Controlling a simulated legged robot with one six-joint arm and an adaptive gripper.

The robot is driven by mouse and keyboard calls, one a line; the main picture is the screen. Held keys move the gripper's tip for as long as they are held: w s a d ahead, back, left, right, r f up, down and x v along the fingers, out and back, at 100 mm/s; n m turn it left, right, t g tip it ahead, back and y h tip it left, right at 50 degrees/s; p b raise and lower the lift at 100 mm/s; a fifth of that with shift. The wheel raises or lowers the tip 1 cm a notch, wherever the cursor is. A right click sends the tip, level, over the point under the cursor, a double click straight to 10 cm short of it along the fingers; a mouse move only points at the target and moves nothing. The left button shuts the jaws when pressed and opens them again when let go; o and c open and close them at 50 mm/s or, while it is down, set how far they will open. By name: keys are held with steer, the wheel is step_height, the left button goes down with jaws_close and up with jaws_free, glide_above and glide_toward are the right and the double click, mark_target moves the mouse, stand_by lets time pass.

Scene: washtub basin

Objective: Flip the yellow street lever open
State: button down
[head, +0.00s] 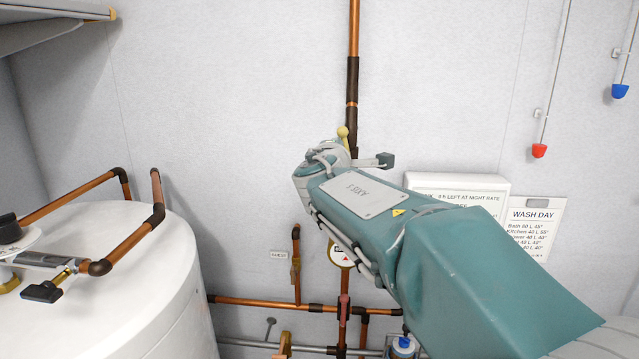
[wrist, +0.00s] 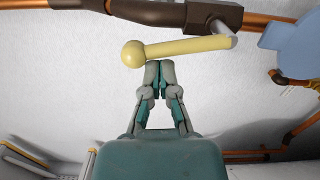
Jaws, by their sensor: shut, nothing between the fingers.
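The yellow lever (wrist: 185,47) has a round ball knob at its left end in the wrist view. Its right end meets a grey stem on a dark brown valve body (wrist: 185,14) in the copper pipe. My gripper (wrist: 159,66) is shut and empty, its fingertips just below the lever near the knob. I cannot tell whether they touch it. In the head view, only the yellow knob (head: 343,131) and a bit of lever show above my arm, in front of the vertical copper pipe (head: 353,40). My arm hides the fingertips there.
A white tank (head: 130,270) with copper pipes and a black-handled valve stands at the left. More pipes and a round gauge (head: 341,252) lie below my arm. A white box (head: 460,186) and a wash-day sign (head: 532,228) are on the wall at right. Red and blue pulls hang upper right.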

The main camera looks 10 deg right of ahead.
steer(key=shift+s+d+r, duration=0.15)
steer(key=shift+d, duration=0.3)
stand_by(0.4)
